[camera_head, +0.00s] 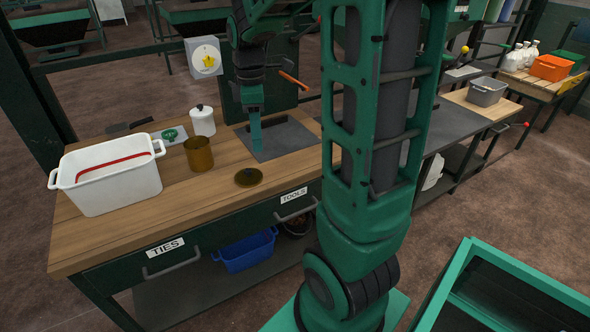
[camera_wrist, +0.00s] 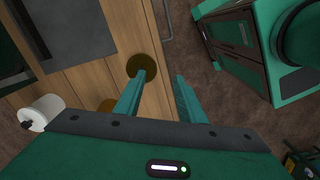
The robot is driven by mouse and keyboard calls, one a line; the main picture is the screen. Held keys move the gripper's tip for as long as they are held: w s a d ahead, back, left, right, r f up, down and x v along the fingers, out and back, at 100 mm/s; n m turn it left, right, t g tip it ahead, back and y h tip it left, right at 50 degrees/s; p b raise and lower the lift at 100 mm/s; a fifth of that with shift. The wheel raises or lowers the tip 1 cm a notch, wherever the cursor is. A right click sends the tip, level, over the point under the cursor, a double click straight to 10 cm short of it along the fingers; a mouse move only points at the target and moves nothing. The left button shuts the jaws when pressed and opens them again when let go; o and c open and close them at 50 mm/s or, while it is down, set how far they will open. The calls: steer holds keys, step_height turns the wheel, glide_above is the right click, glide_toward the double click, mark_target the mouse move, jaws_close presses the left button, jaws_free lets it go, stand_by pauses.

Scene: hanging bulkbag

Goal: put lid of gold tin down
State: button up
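The gold tin (camera_head: 198,155) stands upright and without its lid on the wooden bench top, right of the white tub. Its round lid (camera_head: 249,177) lies flat on the wood to the right of the tin, near the front edge. My gripper (camera_head: 256,148) points down behind the lid, near the grey panel. In the wrist view my gripper (camera_wrist: 161,80) has its two green fingers apart with nothing between them. The lid (camera_wrist: 141,65) shows there just beyond the left fingertip, and a part of the tin (camera_wrist: 106,106) shows behind that finger.
A white tub (camera_head: 107,176) stands at the left end of the bench. A white lidded canister (camera_head: 203,121) and a small plate with a green item (camera_head: 170,134) stand behind the tin. A grey recessed panel (camera_head: 283,135) lies behind the lid. The wood around the lid is clear.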

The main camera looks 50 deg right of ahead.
steer(key=s+a+m, duration=0.1)
steer(key=s+m, duration=0.7)
steer(key=s, duration=0.3)
steer(key=s+a+f+m, duration=0.1)
steer(key=s+m, duration=0.7)
steer(key=s, duration=0.3)
steer(key=shift+s+a+f+m, duration=0.25)
steer(key=shift+m, duration=0.05)
steer(key=shift+w+f, duration=0.25)
steer(key=shift+w, duration=0.4)
